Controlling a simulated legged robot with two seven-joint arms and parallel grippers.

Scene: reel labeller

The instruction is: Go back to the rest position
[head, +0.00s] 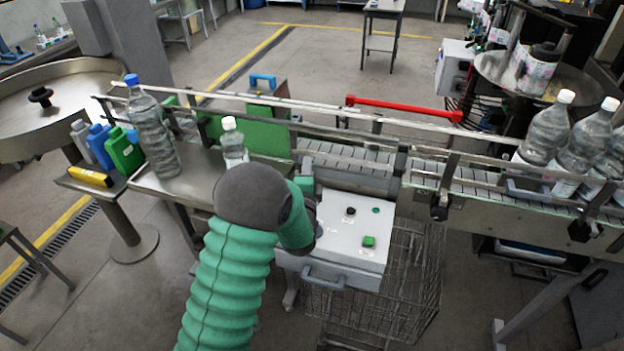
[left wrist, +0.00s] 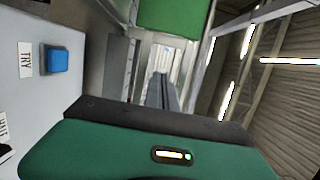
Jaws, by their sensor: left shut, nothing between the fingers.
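My left arm in its green sleeve comes up from the bottom of the head view and bends at a dark grey joint. My left gripper (head: 316,222) is at the left edge of the grey control box (head: 340,255), mostly hidden behind my own arm. It is shut and holds nothing. I cannot tell whether it touches the box. The box top has a black knob (head: 350,211) and a green button (head: 368,241). In the left wrist view a blue button (left wrist: 57,60) sits on a light panel at the left, beyond my green gripper housing. My right gripper is not in view.
A conveyor with rails (head: 345,168) runs behind the box. A blue-capped bottle (head: 152,130) and a small white-capped bottle (head: 233,147) stand at the left; several bottles stand at the right. A wire basket (head: 415,280) is below. A red bar (head: 405,108) lies behind the conveyor.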

